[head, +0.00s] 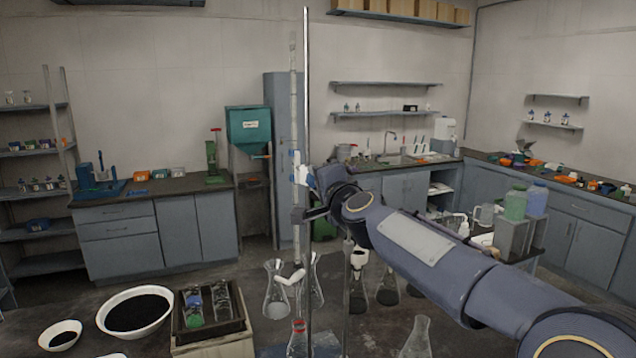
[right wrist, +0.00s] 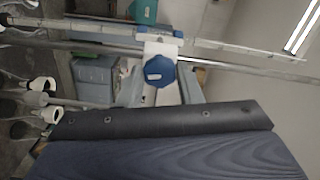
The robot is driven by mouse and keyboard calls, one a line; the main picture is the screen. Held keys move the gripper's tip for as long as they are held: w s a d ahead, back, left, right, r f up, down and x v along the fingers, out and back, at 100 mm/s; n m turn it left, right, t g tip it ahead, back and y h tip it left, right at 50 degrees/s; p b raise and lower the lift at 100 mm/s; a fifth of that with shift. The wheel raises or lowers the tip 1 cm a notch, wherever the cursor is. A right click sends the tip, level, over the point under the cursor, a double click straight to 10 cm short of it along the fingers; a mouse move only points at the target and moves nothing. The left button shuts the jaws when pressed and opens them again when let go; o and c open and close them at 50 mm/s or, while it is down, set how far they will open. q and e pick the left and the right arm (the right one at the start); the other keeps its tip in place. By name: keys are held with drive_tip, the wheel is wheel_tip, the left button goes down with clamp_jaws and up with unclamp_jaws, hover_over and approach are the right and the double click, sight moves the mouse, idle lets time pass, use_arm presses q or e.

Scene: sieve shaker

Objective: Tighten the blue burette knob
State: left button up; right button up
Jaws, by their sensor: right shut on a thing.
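The blue burette knob (right wrist: 160,73) is a faceted disc on a white clamp (right wrist: 162,48) in the right wrist view. The clamp sits by the clear graduated burette (right wrist: 230,46) and the metal rod (right wrist: 235,63). My right gripper (right wrist: 161,84) has a grey finger on either side of the knob and is shut on it. In the head view the burette (head: 293,90) and rod (head: 306,80) stand upright, and my right arm reaches the clamp (head: 300,170) from the right. There my wrist partly hides the knob and fingers. My left gripper is not in view.
Glass flasks (head: 276,292) stand around the rod's foot on the dark table. A white bowl of black grains (head: 135,312) and a tray with bottles (head: 212,325) are at the front left. A grey rack with coloured bottles (head: 513,238) is at right, behind my arm.

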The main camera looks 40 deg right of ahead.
drive_tip(key=shift+f+m, duration=0.1)
drive_tip(key=shift+m, duration=1.2)
drive_tip(key=o, duration=0.9)
drive_tip(key=shift+o, duration=0.2)
drive_tip(key=v, duration=0.8)
